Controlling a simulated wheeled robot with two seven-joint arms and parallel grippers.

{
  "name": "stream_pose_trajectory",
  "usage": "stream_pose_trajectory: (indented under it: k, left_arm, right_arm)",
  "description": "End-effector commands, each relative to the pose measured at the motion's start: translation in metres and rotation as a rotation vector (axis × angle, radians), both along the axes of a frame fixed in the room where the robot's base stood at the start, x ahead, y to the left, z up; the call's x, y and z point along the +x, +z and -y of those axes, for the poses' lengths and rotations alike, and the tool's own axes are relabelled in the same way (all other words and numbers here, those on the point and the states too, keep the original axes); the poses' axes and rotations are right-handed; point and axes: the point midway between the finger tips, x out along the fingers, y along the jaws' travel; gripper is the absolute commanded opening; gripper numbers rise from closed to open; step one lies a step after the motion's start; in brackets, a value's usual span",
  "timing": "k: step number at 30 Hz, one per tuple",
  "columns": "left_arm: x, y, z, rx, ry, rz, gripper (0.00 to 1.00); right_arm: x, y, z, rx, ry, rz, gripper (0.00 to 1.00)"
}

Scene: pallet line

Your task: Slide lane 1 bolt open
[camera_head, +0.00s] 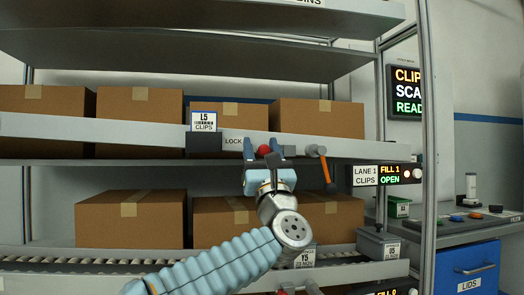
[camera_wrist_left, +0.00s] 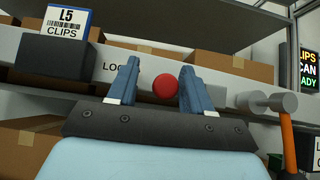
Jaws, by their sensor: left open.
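A round red knob (camera_head: 263,150) sits on the white shelf rail beside the word LOCK. It also shows in the left wrist view (camera_wrist_left: 166,87), between my finger pads. My left gripper (camera_head: 264,147) is open, its two fingers pointing at the rail on either side of the knob. Whether the fingers touch the knob or the rail I cannot tell. The rest of the bolt is hidden. The lane 1 sign (camera_head: 366,175) reads LANE 1 CLIPS, and its display (camera_head: 390,174) reads FILL 1 OPEN.
An L5 CLIPS label (camera_head: 203,120) is to the left. Brown boxes (camera_head: 140,116) stand on the shelves. A lit screen (camera_head: 406,91) and a blue LIDS drawer (camera_head: 467,268) are at right.

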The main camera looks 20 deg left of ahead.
Motion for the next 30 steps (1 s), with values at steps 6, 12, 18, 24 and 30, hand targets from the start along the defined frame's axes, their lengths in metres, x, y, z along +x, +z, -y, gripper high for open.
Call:
stream_pose_trajectory:
  k: [6,12,18,24,30]
  left_arm:
    - [-0.006,-0.012,0.006,0.001,-0.004,-0.002,0.5]
    - [-0.033,-0.046,0.023,0.002,-0.004,0.0,0.5]
    - [-0.061,-0.078,0.042,0.002,-0.002,0.0,0.5]
    - [-0.077,-0.095,0.052,0.0,0.0,0.0,0.5]
    - [-0.081,-0.098,0.055,-0.001,0.001,0.0,0.5]
  right_arm:
    - [0.001,-0.009,0.002,-0.002,-0.003,0.001,0.43]
    - [0.003,-0.031,0.008,-0.011,-0.014,0.006,0.43]
    - [0.003,-0.047,0.008,-0.011,-0.014,0.005,0.43]
    - [0.003,-0.054,0.007,-0.008,-0.013,0.002,0.43]
    - [0.003,-0.054,0.007,-0.007,-0.013,0.003,0.43]
